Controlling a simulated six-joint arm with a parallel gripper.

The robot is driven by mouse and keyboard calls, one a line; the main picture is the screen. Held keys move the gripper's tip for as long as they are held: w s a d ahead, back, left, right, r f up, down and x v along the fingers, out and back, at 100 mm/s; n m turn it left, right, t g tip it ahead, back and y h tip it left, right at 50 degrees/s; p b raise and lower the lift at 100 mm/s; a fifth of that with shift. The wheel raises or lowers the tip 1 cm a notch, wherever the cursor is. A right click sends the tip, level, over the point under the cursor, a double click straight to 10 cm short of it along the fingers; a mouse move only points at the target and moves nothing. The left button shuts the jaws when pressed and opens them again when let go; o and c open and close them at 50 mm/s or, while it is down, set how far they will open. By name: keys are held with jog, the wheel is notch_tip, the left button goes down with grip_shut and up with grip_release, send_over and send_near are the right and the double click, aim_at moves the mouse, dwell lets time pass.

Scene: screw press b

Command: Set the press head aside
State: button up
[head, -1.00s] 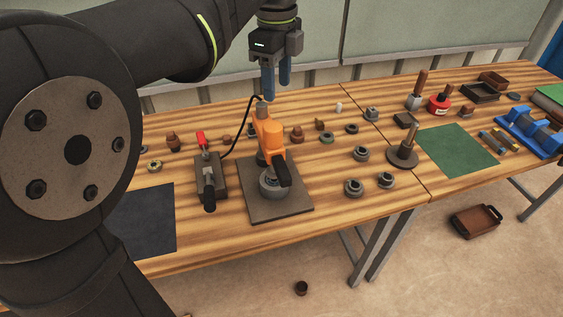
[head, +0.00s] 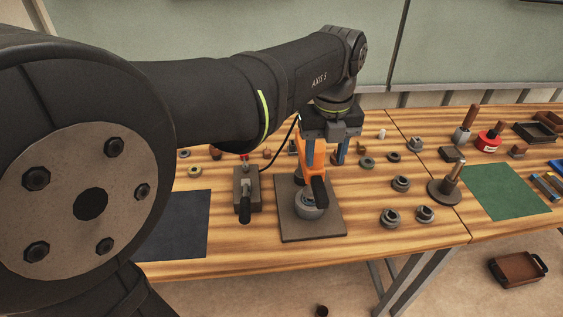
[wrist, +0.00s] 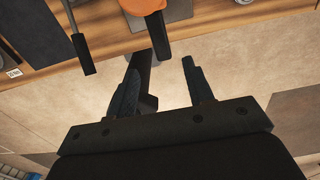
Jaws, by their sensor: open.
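The press has an orange upper body, the press head (head: 317,168), with a black lever (head: 320,193) pointing toward the front. Below it is a round grey part (head: 308,206) on a dark square base plate (head: 325,222). My gripper (head: 325,160) is open and empty, pointing down at the press, its blue fingers apart. One finger overlaps the orange body's upper left and the other shows to its right; I cannot tell whether they straddle it. In the wrist view my gripper's fingers (wrist: 163,68) are apart, with the orange body (wrist: 138,6) and black lever (wrist: 158,36) beyond them.
A clamp-like tool (head: 247,190) stands close left of the press. A dark mat (head: 178,225) lies further left, partly behind my arm. Several grey rings and a spindle stand (head: 444,190) are on the right. Bare wood lies between them and the base plate.

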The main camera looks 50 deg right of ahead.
aim_at(321, 189)
notch_tip(321, 189, down, 10)
jog(key=shift+f, duration=0.1)
dwell(0.4)
grip_shut()
